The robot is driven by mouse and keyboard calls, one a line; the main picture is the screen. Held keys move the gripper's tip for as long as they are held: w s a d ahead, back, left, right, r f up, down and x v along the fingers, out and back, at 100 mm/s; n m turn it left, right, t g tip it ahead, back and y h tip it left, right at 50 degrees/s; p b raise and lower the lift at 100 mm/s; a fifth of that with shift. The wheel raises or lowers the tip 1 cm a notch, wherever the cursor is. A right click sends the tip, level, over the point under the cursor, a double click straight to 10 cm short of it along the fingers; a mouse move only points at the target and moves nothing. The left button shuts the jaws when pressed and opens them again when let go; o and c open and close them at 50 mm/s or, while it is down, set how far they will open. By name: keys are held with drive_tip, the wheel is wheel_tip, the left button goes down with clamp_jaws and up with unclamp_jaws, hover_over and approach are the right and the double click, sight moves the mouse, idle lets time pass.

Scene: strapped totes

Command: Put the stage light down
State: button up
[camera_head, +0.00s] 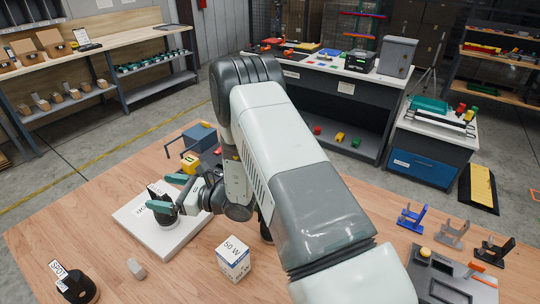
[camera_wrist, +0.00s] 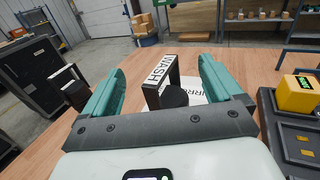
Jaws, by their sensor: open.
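The stage light labelled WASH (camera_wrist: 157,72) is black with a white-faced bracket. It stands upright on a white slab (camera_head: 183,236) with dark print; it also shows dark in the head view (camera_head: 160,216), partly hidden by my gripper. My gripper (camera_head: 168,193) is open at the slab. In the wrist view its teal fingers (camera_wrist: 163,82) lie apart, left and right of the light, with gaps visible on both sides. A second black light labelled SPOT (camera_head: 74,284) stands on the table at the lower left; it seems to show at the left of the wrist view (camera_wrist: 72,88).
A white 50 W box (camera_head: 233,260) and a small grey block (camera_head: 136,268) stand in front of the slab. A yellow block (camera_wrist: 298,95) sits on a dark tray beside my gripper. Small coloured stands (camera_head: 411,218) are at the right.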

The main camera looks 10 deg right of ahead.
drive_tip(key=s+d+r+n+g+h, duration=0.1)
drive_tip(key=s+d+r+n+g, duration=0.1)
drive_tip(key=s+r+n+g, duration=0.6)
drive_tip(key=s+d+r+n+g+h, duration=0.15)
drive_tip(key=s+r+n, duration=0.3)
drive_tip(key=r, duration=0.75)
drive_tip(key=s+d+r+n+t+h, duration=0.4)
drive_tip(key=s+d+h, duration=0.3)
drive_tip(key=d, duration=0.5)
drive_tip(key=s+d+r+n+t+h, duration=0.4)
drive_tip(key=s+d+r+n+h, duration=0.2)
drive_tip(key=s+d, duration=0.3)
drive_tip(key=d+h, duration=0.1)
drive_tip(key=d, duration=0.1)
drive_tip(key=shift+s+d+r, duration=0.15)
drive_tip(key=shift+d, duration=0.25)
drive_tip(key=c, duration=1.1)
drive_tip(key=shift+o, duration=0.2)
